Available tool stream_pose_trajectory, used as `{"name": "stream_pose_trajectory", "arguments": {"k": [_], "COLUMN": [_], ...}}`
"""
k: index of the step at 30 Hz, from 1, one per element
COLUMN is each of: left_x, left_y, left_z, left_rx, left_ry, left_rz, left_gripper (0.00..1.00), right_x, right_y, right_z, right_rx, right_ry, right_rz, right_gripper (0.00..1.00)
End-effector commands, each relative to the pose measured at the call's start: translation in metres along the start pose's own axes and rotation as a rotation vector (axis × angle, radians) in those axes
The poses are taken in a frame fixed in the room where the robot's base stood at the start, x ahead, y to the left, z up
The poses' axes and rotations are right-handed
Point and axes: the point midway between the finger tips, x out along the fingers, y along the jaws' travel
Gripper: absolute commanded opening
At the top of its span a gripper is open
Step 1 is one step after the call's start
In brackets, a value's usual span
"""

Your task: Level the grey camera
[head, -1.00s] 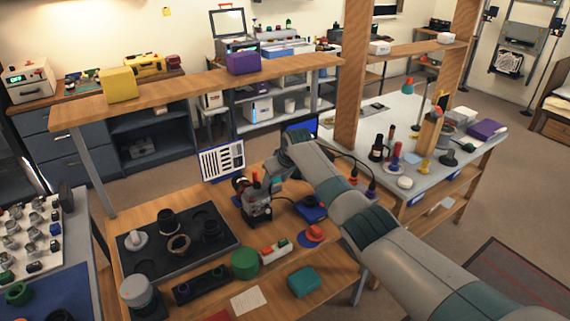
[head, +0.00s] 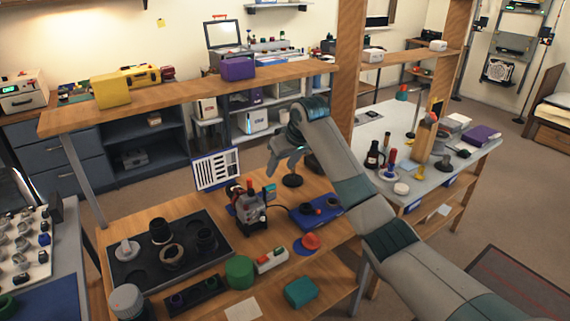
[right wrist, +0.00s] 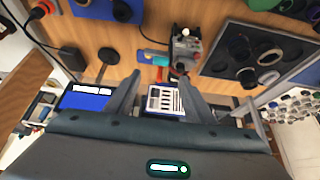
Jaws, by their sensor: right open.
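What looks like the grey camera (head: 247,207), a small grey and black device with red parts, stands on the wooden bench in the head view. It also shows at top centre in the right wrist view (right wrist: 186,46). I cannot tell whether it sits level or tilted. My right gripper (head: 286,160) is open and empty, above the back of the bench, apart from the camera, behind and to its right. Its two fingers (right wrist: 161,82) point toward the bench in the right wrist view. A small teal-and-red piece (right wrist: 160,61) lies beside the camera. My left gripper is not in view.
A black tray (head: 130,279) with lens parts lies left of the camera. A striped chart (head: 216,169) stands behind it. A raised wooden shelf (head: 180,92) runs along the back.

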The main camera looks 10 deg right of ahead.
Motion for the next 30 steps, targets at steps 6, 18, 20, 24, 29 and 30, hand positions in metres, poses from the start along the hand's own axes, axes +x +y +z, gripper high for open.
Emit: {"name": "stream_pose_trajectory", "arguments": {"k": [6,18,20,24,29,30], "left_x": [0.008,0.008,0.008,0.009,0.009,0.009], "left_y": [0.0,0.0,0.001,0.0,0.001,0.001], "left_z": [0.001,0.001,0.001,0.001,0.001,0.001], "left_rx": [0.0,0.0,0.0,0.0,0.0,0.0], "left_ry": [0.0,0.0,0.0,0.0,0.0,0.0], "left_rz": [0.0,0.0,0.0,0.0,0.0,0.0], "left_gripper": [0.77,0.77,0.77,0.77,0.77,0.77], "right_x": [-0.026,-0.033,-0.033,-0.028,-0.008,-0.001], "right_y": [0.001,0.001,0.0,-0.001,-0.008,-0.011], "right_z": [0.0,0.0,0.0,0.005,0.028,0.037], "right_rx": [-0.001,0.0,0.0,-0.001,-0.003,-0.004], "right_ry": [0.002,0.0,0.0,-0.003,-0.013,-0.016], "right_rz": [0.0,0.0,0.0,-0.001,-0.004,-0.005], "right_gripper": [0.48,0.48,0.48,0.48,0.48,0.48]}}
